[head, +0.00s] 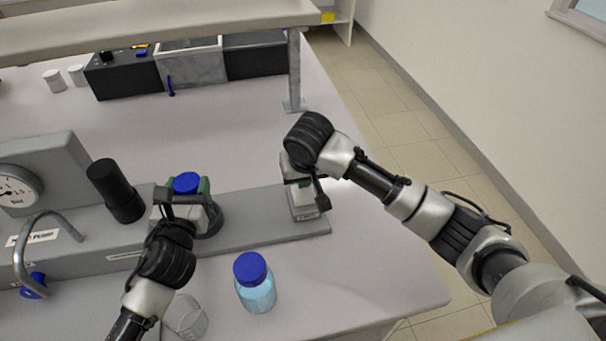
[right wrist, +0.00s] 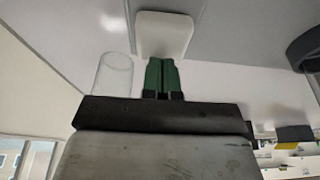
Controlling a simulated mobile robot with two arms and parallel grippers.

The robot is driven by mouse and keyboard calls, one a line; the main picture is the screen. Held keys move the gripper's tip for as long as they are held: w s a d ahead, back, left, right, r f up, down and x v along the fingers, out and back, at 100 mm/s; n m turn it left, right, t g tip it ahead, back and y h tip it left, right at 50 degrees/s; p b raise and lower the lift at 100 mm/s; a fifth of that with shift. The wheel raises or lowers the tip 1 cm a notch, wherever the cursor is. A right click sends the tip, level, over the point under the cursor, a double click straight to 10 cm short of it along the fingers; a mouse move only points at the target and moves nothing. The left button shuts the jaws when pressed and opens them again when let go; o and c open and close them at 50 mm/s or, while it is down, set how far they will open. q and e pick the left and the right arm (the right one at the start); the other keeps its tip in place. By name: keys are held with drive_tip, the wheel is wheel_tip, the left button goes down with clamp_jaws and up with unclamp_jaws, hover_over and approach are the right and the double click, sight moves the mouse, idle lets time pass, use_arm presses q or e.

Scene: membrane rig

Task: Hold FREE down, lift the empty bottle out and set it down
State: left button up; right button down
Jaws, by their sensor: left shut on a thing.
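A bottle with a blue cap (head: 187,182) is between the fingers of my left gripper (head: 190,197), over the grey rig; the gripper is shut on it. The gripper hides most of its body, so I cannot tell whether it is empty or still seated. A dark round seat (head: 213,220) shows beside it. My right gripper (head: 306,181) is at the rig's right end, above a pale block (head: 303,203). In the right wrist view its green fingers (right wrist: 162,77) are together, with nothing between them, at a white pad (right wrist: 163,33). No FREE label is readable.
A blue-capped bottle of light-blue liquid (head: 255,285) and a clear glass vessel (head: 186,316) stand on the bench in front. A black cylinder (head: 117,190) and a gauge (head: 17,191) are left. Bench at front right is clear. A shelf post (head: 294,70) stands behind.

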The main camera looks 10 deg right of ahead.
use_arm(q)
drive_tip(key=shift+s+f, duration=0.1)
drive_tip(key=shift+f, duration=0.35)
use_arm(e)
drive_tip(key=shift+f, duration=0.95)
drive_tip(key=shift+s+f, duration=0.2)
drive_tip(key=shift+f, duration=0.1)
use_arm(q)
drive_tip(key=shift+r, duration=3.4)
use_arm(e)
drive_tip(key=shift+w+r, duration=0.2)
drive_tip(key=shift+r, duration=3.5)
